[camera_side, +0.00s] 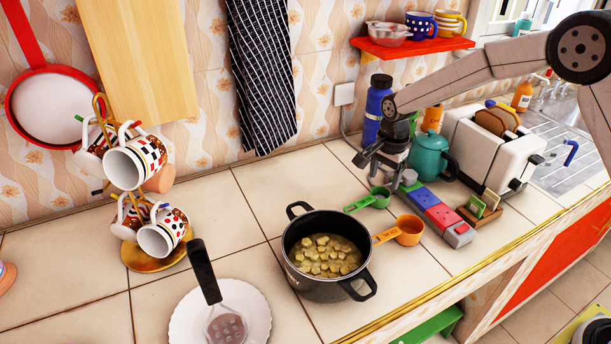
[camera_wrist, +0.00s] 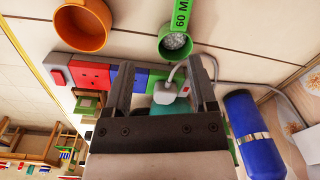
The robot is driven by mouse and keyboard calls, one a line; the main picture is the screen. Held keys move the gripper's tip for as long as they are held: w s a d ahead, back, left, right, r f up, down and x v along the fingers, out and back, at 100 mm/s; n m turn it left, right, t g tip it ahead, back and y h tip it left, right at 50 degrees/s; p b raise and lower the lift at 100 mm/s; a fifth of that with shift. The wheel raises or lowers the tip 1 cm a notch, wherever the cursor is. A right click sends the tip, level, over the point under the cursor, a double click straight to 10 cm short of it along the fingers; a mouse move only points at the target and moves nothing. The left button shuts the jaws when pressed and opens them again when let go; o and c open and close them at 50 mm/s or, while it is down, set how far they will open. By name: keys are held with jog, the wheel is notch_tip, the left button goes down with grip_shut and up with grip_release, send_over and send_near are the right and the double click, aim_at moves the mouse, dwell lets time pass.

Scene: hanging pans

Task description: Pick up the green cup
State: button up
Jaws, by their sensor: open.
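The green cup (camera_side: 380,196) is a small measuring cup lying on the tiled counter, with its flat handle pointing left in the side view. In the wrist view the green cup (camera_wrist: 163,42) is at the top, with its handle marked "60 M" and grey-white contents or inside showing. My gripper (camera_side: 370,168) is open and points down above the counter, just behind and above the cup. In the wrist view my gripper (camera_wrist: 163,75) has its fingers spread, with the cup beyond the fingertips and not between them. Nothing is held.
A larger orange measuring cup (camera_side: 408,231) and a black pot (camera_side: 327,260) of food stand in front. A power strip (camera_side: 440,213) with coloured blocks, a teal pot (camera_side: 430,155), a blue bottle (camera_side: 377,108) and a toaster (camera_side: 490,145) crowd the right side.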

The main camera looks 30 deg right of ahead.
aim_at(371, 197)
jog(key=shift+w+a+f+m, duration=0.1)
jog(key=shift+w+f+m, duration=0.35)
jog(key=shift+w+m, duration=0.2)
jog(key=shift+w+a+f+m, duration=0.1)
jog(key=shift+w+f+m, duration=0.3)
jog(key=shift+w+m, duration=0.25)
jog(key=shift+w+f, duration=0.1)
jog(key=shift+f, duration=3.8)
grip_shut()
